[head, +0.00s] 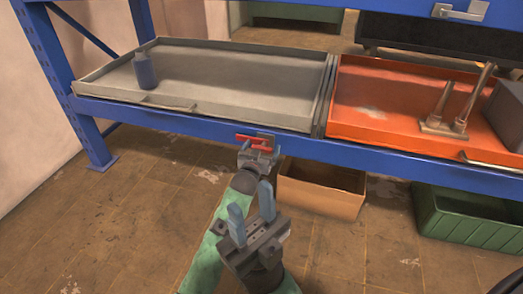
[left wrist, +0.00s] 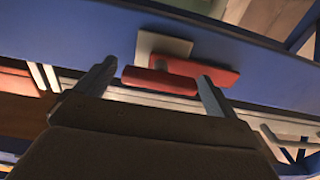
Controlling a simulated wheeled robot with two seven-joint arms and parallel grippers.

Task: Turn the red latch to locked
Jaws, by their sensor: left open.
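The red latch (head: 252,141) is on the front face of the blue shelf beam, on a small grey plate (left wrist: 153,45). Its bar lies about level in the head view. In the left wrist view, the latch (left wrist: 160,80) shows as two red parts, the nearer one between the fingertips. My left gripper (head: 260,154) is right at the latch, open, with one finger on each side; I cannot tell whether they touch it. It also shows in the left wrist view (left wrist: 155,85). My right gripper (head: 251,211) is open and empty, lower and nearer to me.
Above the beam (head: 206,123) are a grey tray (head: 235,75) with a dark blue bottle (head: 146,71) and an orange tray (head: 375,95) with metal parts. Below are a cardboard box (head: 322,196) and a green crate (head: 470,222). The floor at left is clear.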

